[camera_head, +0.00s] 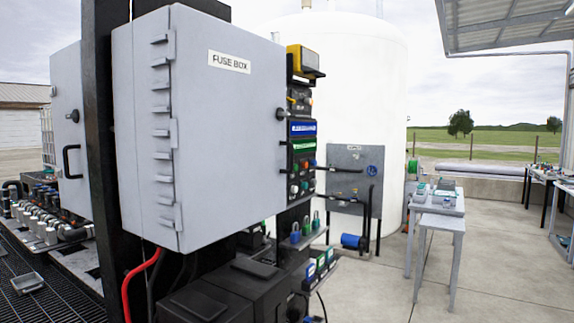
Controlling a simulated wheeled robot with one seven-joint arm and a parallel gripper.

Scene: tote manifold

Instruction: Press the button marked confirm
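No button with a readable "confirm" mark shows in the head view. A narrow control panel (302,160) stands just right of the grey fuse box, seen at a steep angle. It carries a blue label strip, a green label strip and several small coloured buttons or knobs (294,189); their markings are too small to read. A yellow-framed device (304,61) sits at the top of this panel. The fuse box door hides part of the panel's left side. My gripper is not in view.
The large grey fuse box (205,120) fills the left middle beside a black post (104,120). Pipes and valves (45,225) lie at the left. A white tank (345,90) stands behind. A grey table (440,222) stands right. Concrete floor (510,275) is open at right.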

